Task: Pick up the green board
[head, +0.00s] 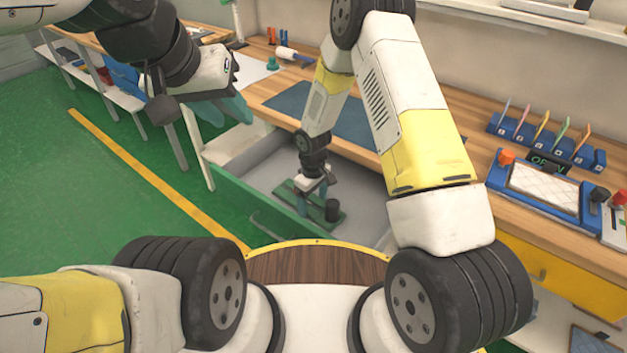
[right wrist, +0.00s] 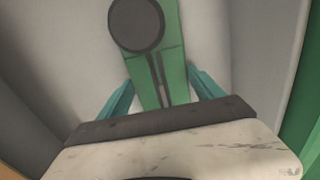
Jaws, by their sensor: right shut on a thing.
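The green board (head: 290,193) lies in the open drawer, with a dark round knob standing on it. In the right wrist view the green board (right wrist: 168,68) runs up between my teal fingers, and the dark round knob (right wrist: 136,25) is at its far end. My right gripper (head: 315,200) reaches down into the drawer and is shut on the board; the fingers partly hide it in the head view. My left gripper (head: 228,110) is raised at the upper left, away from the board, with its teal fingers apart and nothing between them.
The open drawer (head: 240,208) has a green front and grey inside walls close around my right gripper. The wooden workbench (head: 460,125) stands behind it, with a dark blue mat (head: 350,125), a blue card rack (head: 545,140) and a blue-framed tray (head: 540,200). Green floor at the left is clear.

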